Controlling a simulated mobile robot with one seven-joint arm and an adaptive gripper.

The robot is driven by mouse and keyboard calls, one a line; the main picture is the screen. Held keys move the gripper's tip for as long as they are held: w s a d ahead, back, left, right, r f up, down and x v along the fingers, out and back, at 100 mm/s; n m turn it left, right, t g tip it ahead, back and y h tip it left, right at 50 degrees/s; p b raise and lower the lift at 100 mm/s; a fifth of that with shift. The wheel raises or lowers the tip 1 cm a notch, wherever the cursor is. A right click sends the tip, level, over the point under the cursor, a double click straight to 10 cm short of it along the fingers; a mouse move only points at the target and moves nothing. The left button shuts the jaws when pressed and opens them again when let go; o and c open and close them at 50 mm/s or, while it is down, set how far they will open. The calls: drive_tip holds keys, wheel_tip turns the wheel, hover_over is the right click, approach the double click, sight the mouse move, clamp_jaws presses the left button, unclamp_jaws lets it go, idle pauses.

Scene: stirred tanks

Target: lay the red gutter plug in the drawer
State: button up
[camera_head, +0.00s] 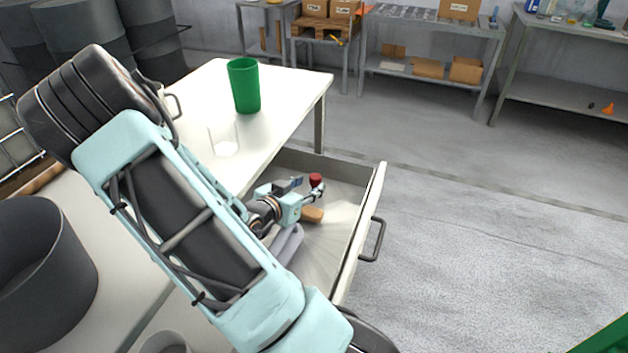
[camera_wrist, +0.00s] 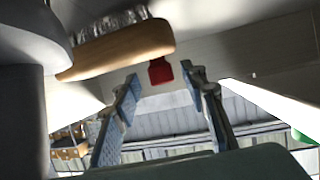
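The red gutter plug (camera_head: 315,180) is low inside the open drawer (camera_head: 345,228), by the tips of my gripper (camera_head: 303,188). In the wrist view the plug (camera_wrist: 160,71) sits between and slightly beyond the two blue-padded fingertips (camera_wrist: 160,78). The fingers are apart, with a gap on each side of the plug. I cannot tell whether the plug rests on the drawer floor.
A wooden-backed brush (camera_head: 312,215) lies in the drawer close to my gripper; it also shows in the wrist view (camera_wrist: 120,48). A green cup (camera_head: 244,86) and a clear glass (camera_head: 224,142) stand on the white bench (camera_head: 290,85). Open floor lies right of the drawer.

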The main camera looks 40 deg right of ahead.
drive_tip(key=p+v, duration=0.1)
drive_tip(key=v, duration=0.6)
drive_tip(key=shift+a, duration=0.1)
